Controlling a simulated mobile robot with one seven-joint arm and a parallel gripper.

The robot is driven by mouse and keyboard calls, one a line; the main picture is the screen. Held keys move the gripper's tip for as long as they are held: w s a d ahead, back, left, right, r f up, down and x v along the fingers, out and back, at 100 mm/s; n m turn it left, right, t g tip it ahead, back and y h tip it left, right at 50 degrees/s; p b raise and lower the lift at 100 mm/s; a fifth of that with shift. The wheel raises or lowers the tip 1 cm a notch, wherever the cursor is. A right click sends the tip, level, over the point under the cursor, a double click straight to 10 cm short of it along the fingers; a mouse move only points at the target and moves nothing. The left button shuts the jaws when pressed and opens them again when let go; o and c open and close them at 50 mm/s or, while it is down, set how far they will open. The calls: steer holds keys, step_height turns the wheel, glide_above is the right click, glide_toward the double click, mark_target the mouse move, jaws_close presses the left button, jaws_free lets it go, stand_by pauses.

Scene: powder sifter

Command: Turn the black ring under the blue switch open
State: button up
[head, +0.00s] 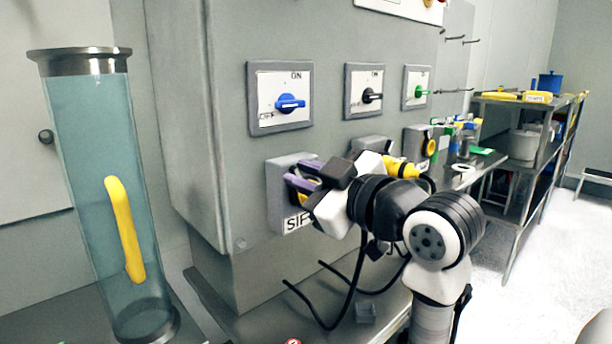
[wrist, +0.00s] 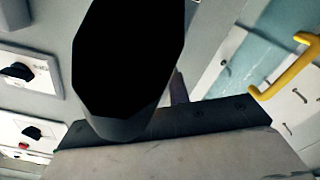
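The blue switch (head: 290,103) is on a white plate on the grey cabinet in the head view. Below it is a grey box (head: 279,197) with a partly hidden label starting "SIF". A little yellow and dark material of the ring assembly (head: 291,183) shows on its face; the black ring itself is mostly hidden. My gripper (head: 304,176) is in front of this box, its two purple fingers apart and at or very near the ring. I cannot tell whether they touch it. In the wrist view a large black shape and a pale surface hide the fingertips and ring.
A black switch (head: 372,96) and a green switch (head: 420,92) are to the right. Another box with a yellow ring (head: 430,148) is beyond my arm. A clear cylinder (head: 105,200) with a yellow handle (head: 125,230) stands left. Black cables (head: 340,310) hang below.

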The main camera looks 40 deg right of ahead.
steer(key=shift+o, duration=1.1)
steer(key=shift+s, duration=0.1)
steer(key=s+d+b, duration=0.1)
steer(key=s, duration=1.2)
steer(key=shift+s+b, duration=0.3)
steer(key=shift+b, duration=0.05)
